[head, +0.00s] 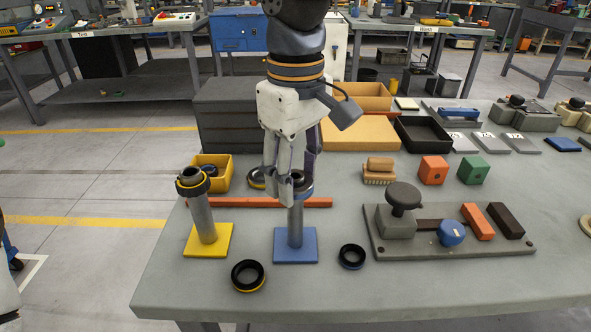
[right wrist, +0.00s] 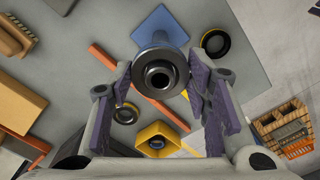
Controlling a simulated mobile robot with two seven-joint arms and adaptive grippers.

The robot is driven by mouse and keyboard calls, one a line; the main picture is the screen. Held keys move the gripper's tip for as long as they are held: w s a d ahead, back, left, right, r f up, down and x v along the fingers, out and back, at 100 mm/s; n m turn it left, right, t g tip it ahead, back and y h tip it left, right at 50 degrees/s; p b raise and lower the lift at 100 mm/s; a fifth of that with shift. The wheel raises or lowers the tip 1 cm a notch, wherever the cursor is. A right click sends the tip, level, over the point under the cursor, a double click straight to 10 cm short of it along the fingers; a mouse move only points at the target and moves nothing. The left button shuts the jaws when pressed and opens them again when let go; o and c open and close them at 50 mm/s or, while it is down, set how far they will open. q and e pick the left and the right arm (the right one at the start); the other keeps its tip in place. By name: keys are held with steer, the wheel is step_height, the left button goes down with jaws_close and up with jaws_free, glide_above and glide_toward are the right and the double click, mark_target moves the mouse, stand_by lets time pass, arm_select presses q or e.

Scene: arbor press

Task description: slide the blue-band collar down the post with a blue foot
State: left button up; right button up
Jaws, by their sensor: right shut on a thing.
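My right gripper (head: 291,190) points down at the post's upper end, shut on the blue-band collar (head: 307,189). In the right wrist view the dark collar (right wrist: 160,64) lies between the two fingers, and the post's hollow top shows within its ring. The collar looks to be around the post near the top; the fingers partly hide it. My left gripper is not in view.
Another dark blue-banded collar (head: 352,257) lies right of the blue foot. A yellow-band collar (head: 248,276) lies at front left. A yellow-foot post (head: 204,220) carrying a collar stands left. A red-orange bar (head: 240,203) lies behind. A grey fixture board (head: 460,242) is at right.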

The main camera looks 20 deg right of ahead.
mark_target(295, 176)
steer(key=o, duration=1.4)
step_height(295, 176, up, 12)
